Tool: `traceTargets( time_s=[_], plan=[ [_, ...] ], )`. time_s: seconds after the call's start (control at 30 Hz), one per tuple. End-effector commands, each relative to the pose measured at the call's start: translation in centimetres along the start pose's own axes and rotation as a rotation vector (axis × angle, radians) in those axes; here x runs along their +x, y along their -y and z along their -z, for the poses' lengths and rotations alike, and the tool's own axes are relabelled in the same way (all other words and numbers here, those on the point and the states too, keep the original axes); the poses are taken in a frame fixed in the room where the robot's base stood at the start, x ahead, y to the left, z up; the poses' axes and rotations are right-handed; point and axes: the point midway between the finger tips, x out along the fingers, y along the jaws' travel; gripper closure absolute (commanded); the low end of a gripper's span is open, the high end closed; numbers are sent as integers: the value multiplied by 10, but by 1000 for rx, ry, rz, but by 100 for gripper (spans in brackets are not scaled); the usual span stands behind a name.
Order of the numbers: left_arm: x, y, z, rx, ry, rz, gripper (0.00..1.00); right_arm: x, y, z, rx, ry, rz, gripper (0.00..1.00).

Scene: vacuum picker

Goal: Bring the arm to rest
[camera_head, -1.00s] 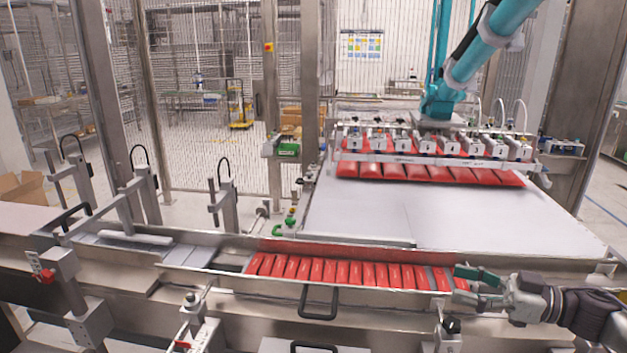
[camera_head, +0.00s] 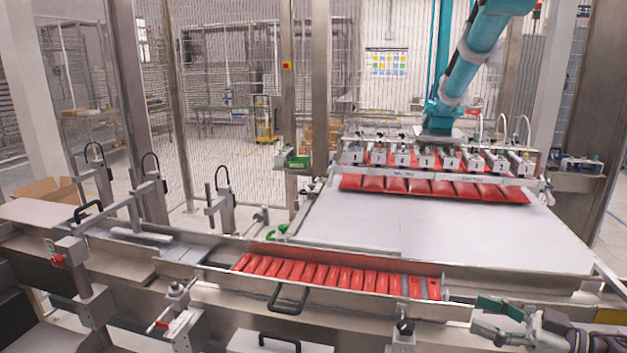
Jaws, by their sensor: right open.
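My right gripper (camera_head: 497,316) is at the lower right of the head view, in front of the conveyor's near rail. Its green-padded fingers are apart and point left, with nothing between them. My right arm comes in from the lower right corner. A row of red packs (camera_head: 330,276) stands in the conveyor channel, left of the gripper and apart from it. My left gripper is not in view.
The steel conveyor (camera_head: 230,289) runs across the front, with black handles and clamp posts on its near side. Behind it is a bare white table (camera_head: 420,226). A teal robot arm (camera_head: 470,70) holds a suction head (camera_head: 440,160) over more red packs.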

Motion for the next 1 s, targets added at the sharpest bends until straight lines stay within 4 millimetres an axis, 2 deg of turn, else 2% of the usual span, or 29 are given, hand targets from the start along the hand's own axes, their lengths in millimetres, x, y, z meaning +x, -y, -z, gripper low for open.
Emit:
traceTargets(
  time_s=[0.37,0.47,0.6,0.67,0.77,0.9,1.0],
  plan=[
    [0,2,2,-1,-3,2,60,44,13,-45,-9,-30,-216,38],
    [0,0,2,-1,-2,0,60,56,20,-64,-5,-15,-313,38],
    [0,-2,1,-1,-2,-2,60,66,39,-102,27,65,-500,38],
    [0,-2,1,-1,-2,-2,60,64,51,-122,52,135,-593,38],
    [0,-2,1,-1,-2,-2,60,52,77,-156,107,295,-726,38],
    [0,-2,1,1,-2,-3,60,21,124,-198,200,561,-833,38],
    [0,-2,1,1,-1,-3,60,0,156,-217,257,722,-853,38]
  ],
)
